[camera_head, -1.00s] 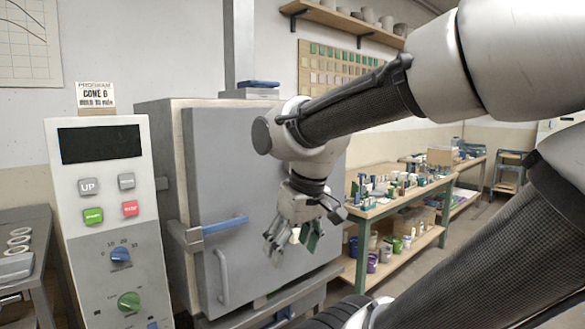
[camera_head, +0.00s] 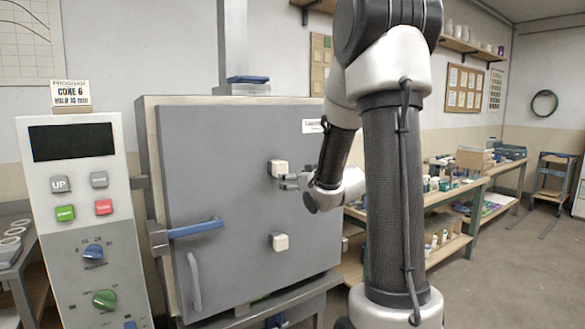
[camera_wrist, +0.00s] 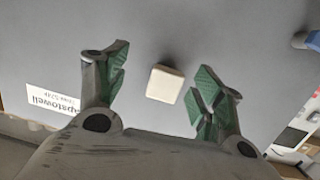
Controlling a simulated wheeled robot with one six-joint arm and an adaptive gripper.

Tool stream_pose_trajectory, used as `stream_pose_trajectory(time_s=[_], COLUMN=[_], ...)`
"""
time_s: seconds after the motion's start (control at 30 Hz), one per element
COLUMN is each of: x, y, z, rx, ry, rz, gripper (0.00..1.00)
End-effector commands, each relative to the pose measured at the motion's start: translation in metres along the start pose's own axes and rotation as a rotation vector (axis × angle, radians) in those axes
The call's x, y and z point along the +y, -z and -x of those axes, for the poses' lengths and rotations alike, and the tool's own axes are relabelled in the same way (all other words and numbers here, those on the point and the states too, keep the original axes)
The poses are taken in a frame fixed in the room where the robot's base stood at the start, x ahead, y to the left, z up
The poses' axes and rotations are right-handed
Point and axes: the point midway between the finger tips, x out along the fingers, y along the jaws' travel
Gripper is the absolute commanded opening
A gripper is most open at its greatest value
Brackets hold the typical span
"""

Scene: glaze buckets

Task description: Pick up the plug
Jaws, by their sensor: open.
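Two cream, square plugs show on the grey kiln door in the head view. The upper plug (camera_head: 279,168) is near the door's right side, and the lower plug (camera_head: 281,242) is below it. My gripper (camera_head: 288,181) is beside the upper plug, with its fingers pointing at the door. In the wrist view one plug (camera_wrist: 165,84) lies between the green-padded fingers of my gripper (camera_wrist: 163,70), with a gap on both sides. The gripper is open and empty. I cannot tell how far the fingertips are from the door.
The kiln door (camera_head: 225,200) has a blue-gripped latch handle (camera_head: 195,229) at its left. A control panel (camera_head: 75,180) stands to the left. A workbench (camera_head: 455,195) with many small items stands behind my arm at right.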

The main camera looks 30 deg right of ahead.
Motion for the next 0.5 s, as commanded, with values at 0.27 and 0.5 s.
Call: stream_pose_trajectory(time_s=[0.27, 0.5], x=[-0.013, -0.016], y=[0.045, 0.049], z=[-0.007, -0.037], rx=[0.178, 0.176], ry=[0.055, 0.055], rz=[-0.026, -0.028], gripper=[0.68, 0.68])
